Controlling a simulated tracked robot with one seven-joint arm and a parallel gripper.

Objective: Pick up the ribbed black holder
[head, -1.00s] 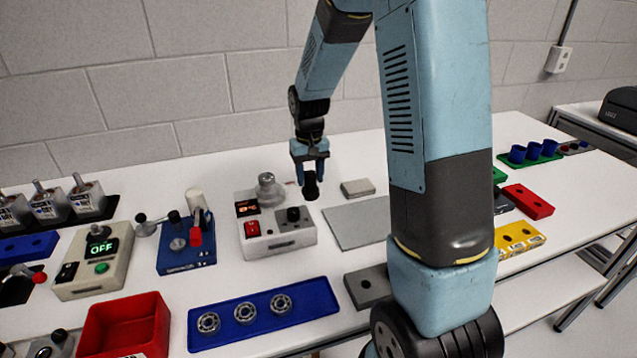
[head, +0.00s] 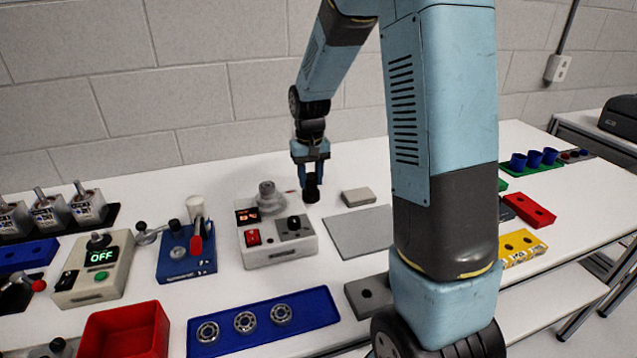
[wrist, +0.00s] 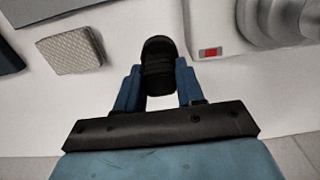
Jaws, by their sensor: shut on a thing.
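The ribbed black holder (head: 312,188) hangs between the fingers of my gripper (head: 310,163), just right of the grey device with the red display. In the wrist view the black holder (wrist: 158,68) shows its ribbed side and rounded dark end, clasped between the two blue fingers of my gripper (wrist: 159,84). My gripper is shut on it. The holder appears upright. I cannot tell for sure how far its lower end is from the table.
The grey device (head: 278,243) with a red switch and a black knob stands close on the left. A small grey block (head: 358,197) and a flat grey plate (head: 360,232) lie to the right. A blue tray with bearings (head: 263,335) is nearer the front.

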